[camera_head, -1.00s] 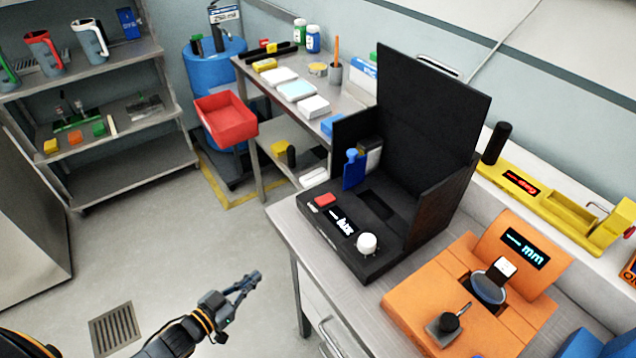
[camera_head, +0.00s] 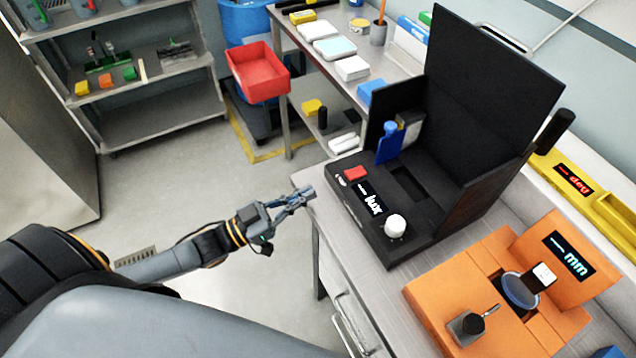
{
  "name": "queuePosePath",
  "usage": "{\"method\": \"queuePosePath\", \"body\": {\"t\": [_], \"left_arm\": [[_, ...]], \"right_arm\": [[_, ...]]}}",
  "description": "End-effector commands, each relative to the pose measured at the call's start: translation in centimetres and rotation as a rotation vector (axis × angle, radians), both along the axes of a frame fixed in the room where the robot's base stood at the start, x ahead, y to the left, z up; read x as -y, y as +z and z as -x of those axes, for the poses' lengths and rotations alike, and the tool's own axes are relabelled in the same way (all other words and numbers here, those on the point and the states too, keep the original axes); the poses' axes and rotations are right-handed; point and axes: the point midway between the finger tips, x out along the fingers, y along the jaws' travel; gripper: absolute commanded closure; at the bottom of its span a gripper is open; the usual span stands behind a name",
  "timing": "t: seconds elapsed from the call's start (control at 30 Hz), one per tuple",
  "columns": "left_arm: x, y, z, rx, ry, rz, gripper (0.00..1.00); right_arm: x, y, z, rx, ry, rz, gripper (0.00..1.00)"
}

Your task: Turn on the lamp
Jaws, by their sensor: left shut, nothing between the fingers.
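The black box with a "lux" display (camera_head: 371,200) stands on the bench; I take it to be the lamp unit. It has tall black back and side panels, a red button (camera_head: 355,173) at its front left and a white knob (camera_head: 395,226) at its front right. A blue piece (camera_head: 388,143) stands upright at its left side. My left gripper (camera_head: 306,194) is shut and empty, close to the bench's left corner, left of the box and apart from the button. Whether the lamp is lit cannot be told. My right gripper is out of view.
An orange device with a "mm" display (camera_head: 440,291) stands right of the box. A yellow device (camera_head: 615,208) is behind it. A red bin (camera_head: 257,72) and a metal shelf (camera_head: 165,118) stand at the back left. The floor between is clear.

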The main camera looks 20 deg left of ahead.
Motion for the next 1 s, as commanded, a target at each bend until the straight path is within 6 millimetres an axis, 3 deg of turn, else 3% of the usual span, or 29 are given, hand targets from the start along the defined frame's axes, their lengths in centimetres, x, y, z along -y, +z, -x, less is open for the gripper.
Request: {"method": "queuePosePath", "body": {"t": [0.3, 0.5, 1.0], "left_arm": [[3.4, 1.6, -4.4, 0.004, 0.001, 0.002, 1.00], [4.9, 1.9, -6.3, 0.001, 0.001, 0.001, 1.00], [5.3, 1.8, -6.8, -0.001, 0.001, 0.000, 1.00]], "right_arm": [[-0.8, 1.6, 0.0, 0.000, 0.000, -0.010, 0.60], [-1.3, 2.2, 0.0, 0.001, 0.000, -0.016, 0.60], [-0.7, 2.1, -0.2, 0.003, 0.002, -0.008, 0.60]]}}
